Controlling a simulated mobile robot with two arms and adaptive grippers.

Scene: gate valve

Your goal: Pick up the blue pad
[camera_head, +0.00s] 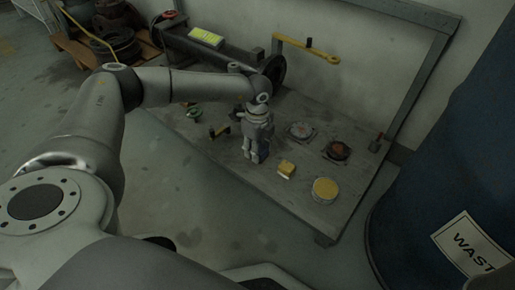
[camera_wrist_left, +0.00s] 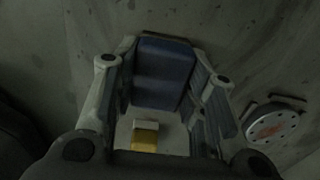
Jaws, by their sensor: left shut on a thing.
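The blue pad (camera_wrist_left: 163,75) shows in the left wrist view as a dark blue, squarish piece between the fingers of my left gripper (camera_wrist_left: 162,90). In the head view my left gripper (camera_head: 258,157) points down at the middle of the workbench, with its fingers close together. It is shut on the blue pad. The fingers hide most of the pad in the head view. From these views I cannot tell whether the pad is clear of the bench top. My right gripper is not in view.
The grey bench (camera_head: 233,168) holds a yellow-and-white block (camera_head: 286,168), a round yellow-topped tin (camera_head: 325,189) and two round flanges (camera_head: 300,130) (camera_head: 337,151). A large pipe (camera_head: 215,55) lies behind. A blue waste drum (camera_head: 445,170) stands at right.

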